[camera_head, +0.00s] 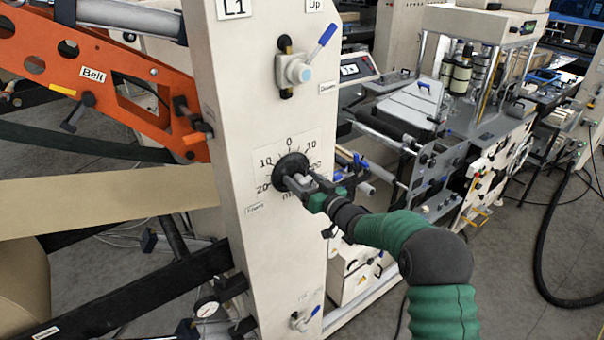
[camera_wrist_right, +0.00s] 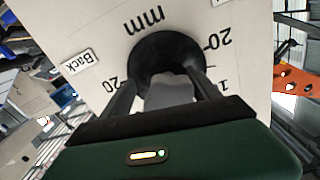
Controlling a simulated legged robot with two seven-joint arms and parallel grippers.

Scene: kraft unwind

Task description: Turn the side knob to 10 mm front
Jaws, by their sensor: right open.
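The side knob (camera_head: 289,163) is a round black disc on the cream machine column. It sits in a printed dial with 0 at the top, 10 and 20 on each side, and "mm" below. A "Front" label (camera_head: 254,208) is at the lower left of the dial. My right gripper (camera_head: 297,182) is at the knob, covering its lower right part. In the right wrist view the knob (camera_wrist_right: 165,50) appears upside down, and its grey grip bar (camera_wrist_right: 170,92) lies between my open fingers. The pointer setting cannot be read. My left gripper is not in view.
Above the dial is a blue-handled lever (camera_head: 310,62) on the column. An orange arm marked "Belt" (camera_head: 130,95) and a brown paper web (camera_head: 110,203) are at the left. Other machines (camera_head: 450,120) stand behind at the right. Grey floor (camera_head: 500,270) shows at the lower right.

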